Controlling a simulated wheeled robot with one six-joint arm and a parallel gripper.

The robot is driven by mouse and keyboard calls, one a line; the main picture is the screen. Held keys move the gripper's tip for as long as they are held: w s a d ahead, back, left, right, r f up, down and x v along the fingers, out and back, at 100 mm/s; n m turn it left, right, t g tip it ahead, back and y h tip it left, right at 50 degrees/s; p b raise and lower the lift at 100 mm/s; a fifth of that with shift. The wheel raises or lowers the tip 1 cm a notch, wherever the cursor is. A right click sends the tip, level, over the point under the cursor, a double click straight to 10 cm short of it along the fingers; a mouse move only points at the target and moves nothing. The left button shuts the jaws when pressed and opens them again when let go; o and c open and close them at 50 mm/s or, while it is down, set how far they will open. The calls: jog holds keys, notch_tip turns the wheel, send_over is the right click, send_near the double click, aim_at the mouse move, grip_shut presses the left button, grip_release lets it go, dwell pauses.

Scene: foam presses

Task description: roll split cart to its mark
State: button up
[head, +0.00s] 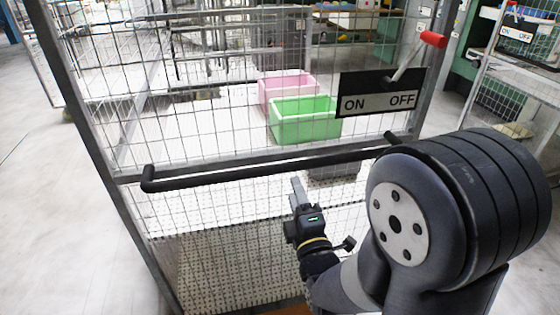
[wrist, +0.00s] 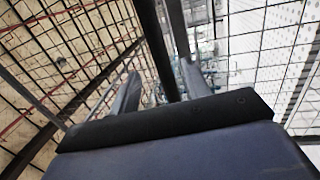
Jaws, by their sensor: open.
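A tall wire-mesh cart (head: 118,179) with a grey frame stands right in front of me; I take it for the split cart. A black push bar (head: 255,169) runs across its near side, bent at both ends. My gripper (head: 298,188) is open, just at the bar's lower edge, right of its middle. In the wrist view, the black bar (wrist: 154,45) runs between the two spread fingers of my gripper (wrist: 160,90). I cannot tell whether either finger touches it. No floor mark is clearly visible.
A green bin (head: 305,122) and a pink bin (head: 288,88) show through the mesh. An ON/OFF panel (head: 380,95) with a red-tipped lever (head: 433,39) is at the cart's upper right. Another mesh frame stands at right. Floor (head: 45,200) at left is clear.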

jog(key=p+x, duration=0.2)
jog(key=x, duration=0.8)
jog(key=shift+w+r, duration=0.1)
jog(key=shift+w, duration=0.05)
jog(key=shift+c, duration=0.6)
grip_shut()
